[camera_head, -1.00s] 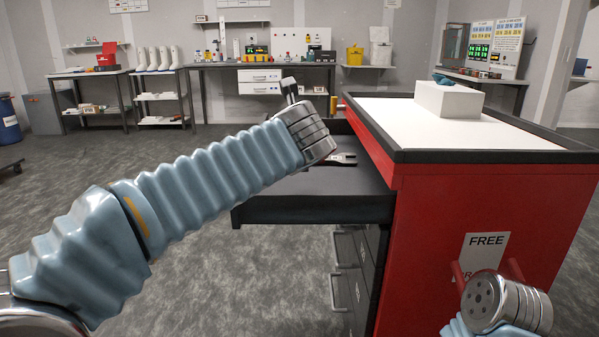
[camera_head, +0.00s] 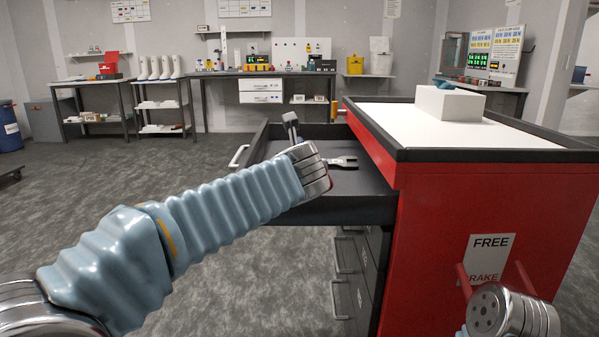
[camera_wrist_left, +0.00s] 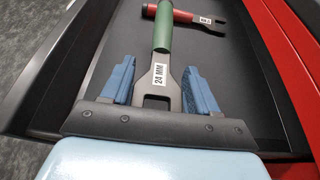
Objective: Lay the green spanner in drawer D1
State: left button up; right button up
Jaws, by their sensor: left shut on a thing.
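The green spanner (camera_wrist_left: 162,38) has a green handle and a dark grey head labelled 24 MM. In the left wrist view its head lies between the blue fingers of my left gripper (camera_wrist_left: 160,88), which is shut on it. The open top drawer (camera_head: 350,207) of the red cabinet is dark inside. My left gripper (camera_head: 290,128) is over this drawer in the head view, where the green spanner is hidden. Whether the green spanner touches the drawer floor is unclear. No drawer label is readable.
A red spanner (camera_wrist_left: 180,15) lies in the drawer beyond the green handle; its grey jaw (camera_head: 343,162) shows in the head view. The cabinet (camera_head: 480,210) has a white top bearing a white box (camera_head: 449,102). Closed drawers with handles sit below the open one.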

pick_arm(q)
jog(key=shift+f, duration=0.25)
jog(key=o, duration=1.2)
jog(key=shift+r, duration=0.3)
jog(key=shift+r+p, duration=0.5)
jog(key=shift+r, duration=0.1)
jog(key=v, duration=1.2)
jog(key=shift+f+b, duration=0.25)
jog(key=shift+b, duration=0.1)
